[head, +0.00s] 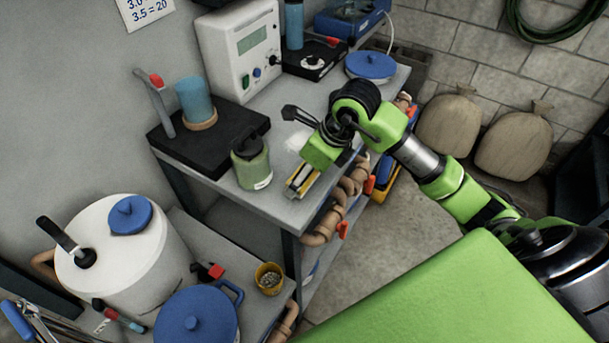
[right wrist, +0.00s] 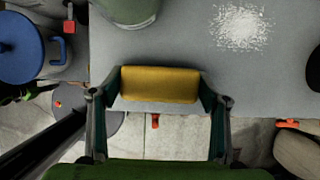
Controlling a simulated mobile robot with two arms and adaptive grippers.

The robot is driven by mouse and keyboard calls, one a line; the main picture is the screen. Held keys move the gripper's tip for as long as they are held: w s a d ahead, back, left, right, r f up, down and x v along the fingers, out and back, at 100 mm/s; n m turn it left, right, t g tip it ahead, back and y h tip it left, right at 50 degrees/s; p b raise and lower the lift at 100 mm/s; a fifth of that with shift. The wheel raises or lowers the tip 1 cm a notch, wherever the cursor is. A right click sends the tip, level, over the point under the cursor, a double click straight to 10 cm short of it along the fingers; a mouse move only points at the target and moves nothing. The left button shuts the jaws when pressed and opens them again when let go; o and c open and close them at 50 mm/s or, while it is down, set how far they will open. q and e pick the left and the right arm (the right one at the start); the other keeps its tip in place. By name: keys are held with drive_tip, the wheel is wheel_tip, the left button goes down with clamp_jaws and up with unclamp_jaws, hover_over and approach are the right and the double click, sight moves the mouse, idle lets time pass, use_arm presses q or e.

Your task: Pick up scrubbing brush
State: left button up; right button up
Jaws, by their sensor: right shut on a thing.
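The scrubbing brush (head: 301,182) shows a yellow body at the front edge of the grey bench, partly hidden by my right gripper (head: 308,172). In the right wrist view the yellow block (right wrist: 158,84) sits between the two fingers of my right gripper (right wrist: 160,92), one finger at each end. The gripper is shut on it. I cannot tell whether the brush touches the bench top or is just above it. My left gripper is not in view.
A green-tinted jar (head: 252,165) stands left of the brush. White powder (right wrist: 242,26) lies on the bench (head: 275,203). A black plate (head: 222,140) and white meter (head: 240,48) stand behind. Brown pipes (head: 322,232) run below the bench's front edge.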

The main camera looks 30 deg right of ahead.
drive_tip(key=shift+r, duration=0.4)
drive_tip(key=s+r+b, duration=0.5)
drive_tip(key=s+r, duration=0.6)
drive_tip(key=s, duration=0.3)
drive_tip(key=shift+r, duration=0.3)
